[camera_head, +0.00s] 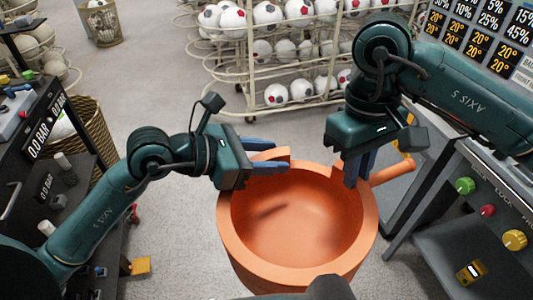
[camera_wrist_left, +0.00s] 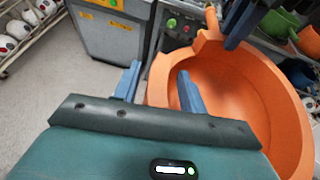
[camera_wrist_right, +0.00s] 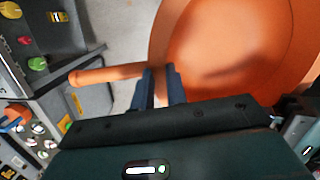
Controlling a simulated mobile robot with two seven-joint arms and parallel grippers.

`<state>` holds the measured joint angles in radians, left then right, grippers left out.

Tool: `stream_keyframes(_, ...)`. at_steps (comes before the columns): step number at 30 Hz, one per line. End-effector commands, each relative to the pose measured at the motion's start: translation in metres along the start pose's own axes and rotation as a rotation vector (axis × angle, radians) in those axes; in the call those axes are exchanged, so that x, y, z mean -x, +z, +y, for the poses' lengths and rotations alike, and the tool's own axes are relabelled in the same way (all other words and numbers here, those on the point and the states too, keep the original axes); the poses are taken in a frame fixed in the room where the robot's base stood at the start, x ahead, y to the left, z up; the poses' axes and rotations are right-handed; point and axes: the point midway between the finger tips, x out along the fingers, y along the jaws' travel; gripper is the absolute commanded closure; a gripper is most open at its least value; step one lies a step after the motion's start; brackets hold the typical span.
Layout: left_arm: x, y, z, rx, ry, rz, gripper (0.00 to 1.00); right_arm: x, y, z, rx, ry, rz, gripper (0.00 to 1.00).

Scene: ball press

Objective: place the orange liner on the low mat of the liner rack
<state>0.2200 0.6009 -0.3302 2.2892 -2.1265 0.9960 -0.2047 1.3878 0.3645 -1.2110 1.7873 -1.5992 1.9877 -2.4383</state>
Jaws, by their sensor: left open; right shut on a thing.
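The orange liner (camera_head: 300,215) is a wide bowl with a side handle (camera_head: 393,172), at the middle of the head view with its open side up. My right gripper (camera_head: 358,168) is shut on the liner's rim beside the handle. My left gripper (camera_head: 272,153) is open at the raised part of the far-left rim. In the left wrist view its fingers (camera_wrist_left: 158,86) appear on either side of the liner's wall. The liner's underside is hidden. I cannot make out the low mat of the liner rack in any view.
A wire rack of footballs (camera_head: 320,55) stands behind. A console with coloured knobs (camera_head: 488,210) is at the right. A dark bench with a 0.0 BAR display (camera_head: 45,125) and a wicker basket (camera_head: 88,140) are at the left. A green bowl (camera_wrist_left: 280,24) shows in the left wrist view.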

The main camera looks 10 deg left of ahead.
Motion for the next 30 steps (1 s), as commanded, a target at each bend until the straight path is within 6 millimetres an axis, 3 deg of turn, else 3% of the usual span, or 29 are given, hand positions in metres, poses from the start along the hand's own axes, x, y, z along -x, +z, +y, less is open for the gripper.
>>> stream_keyframes(16, 0.0004, 0.0002, -0.0001, 0.002, -0.001, -0.001, 1.0, 0.0012, -0.0003, -0.0007, 0.001, -0.003, 0.003, 1.0)
stream_keyframes(26, 0.0004, 0.0002, 0.0005, 0.002, 0.001, -0.001, 1.0, 0.0012, -0.0003, -0.0011, 0.001, -0.004, 0.003, 1.0)
stream_keyframes(27, 0.0008, 0.0021, 0.0005, 0.003, 0.001, -0.006, 1.0, 0.0013, -0.0002, -0.0011, 0.001, -0.004, 0.003, 0.84)
stream_keyframes(30, 0.0008, 0.002, 0.0006, 0.003, 0.002, -0.006, 1.0, 0.0012, -0.0002, -0.0012, 0.002, -0.004, 0.002, 0.76)
